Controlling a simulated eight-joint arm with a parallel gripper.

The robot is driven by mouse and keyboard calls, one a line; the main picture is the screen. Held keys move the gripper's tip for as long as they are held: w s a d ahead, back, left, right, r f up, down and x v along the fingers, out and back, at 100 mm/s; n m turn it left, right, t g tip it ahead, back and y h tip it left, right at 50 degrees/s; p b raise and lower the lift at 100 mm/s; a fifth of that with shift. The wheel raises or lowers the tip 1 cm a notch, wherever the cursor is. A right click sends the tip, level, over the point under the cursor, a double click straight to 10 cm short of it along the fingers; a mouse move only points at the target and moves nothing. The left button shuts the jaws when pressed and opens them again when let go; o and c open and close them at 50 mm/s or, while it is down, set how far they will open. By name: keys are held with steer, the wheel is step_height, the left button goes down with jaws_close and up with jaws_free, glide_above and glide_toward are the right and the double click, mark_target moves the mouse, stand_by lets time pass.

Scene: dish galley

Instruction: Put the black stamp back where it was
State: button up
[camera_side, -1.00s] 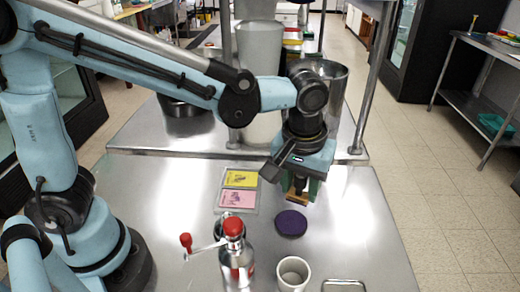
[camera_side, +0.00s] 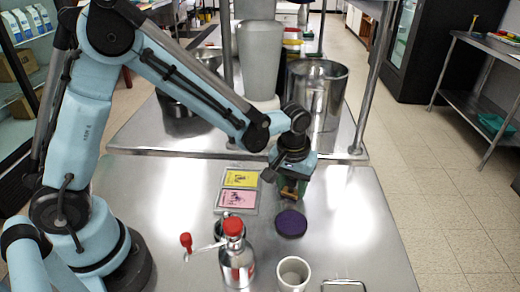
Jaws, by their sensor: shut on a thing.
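My gripper (camera_side: 292,184) points down over the steel table, just behind a round dark purple pad (camera_side: 291,224). It is shut on a small stamp (camera_side: 289,193), of which a brownish lower part shows. The fingers and wrist hide most of the stamp, so its black part is hard to make out. I cannot tell how far the stamp is above the table. To the left of the gripper lies a flat holder (camera_side: 221,200) with a yellow card (camera_side: 240,179) and a pink card (camera_side: 237,199).
A metal bottle with a red cap (camera_side: 234,228) and a side arm with a red knob (camera_side: 186,240) stands in front. A white mug (camera_side: 292,275) and a metal-rimmed item (camera_side: 343,286) are at the front edge. The table's right side is clear. A steel pot (camera_side: 317,90) stands behind.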

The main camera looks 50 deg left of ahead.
mark_target(290, 181)
steer(key=shift+f, duration=0.3)
steer(key=o, duration=0.9)
steer(key=shift+r, duration=0.15)
steer(key=r, duration=0.3)
steer(key=s+r, duration=0.1)
steer(key=r, duration=0.7)
steer(key=shift+s+d+r, duration=0.15)
steer(key=shift+d+r, duration=0.05)
steer(key=shift+d, duration=0.05)
steer(key=s+a+r+m+t, duration=0.1)
steer(key=s+a+m+t, duration=0.3)
steer(key=s+a+t, duration=0.2)
steer(key=shift+s+a+r+m+h, duration=0.35)
steer(key=shift+s+a, duration=0.9)
steer(key=shift+s, duration=1.15)
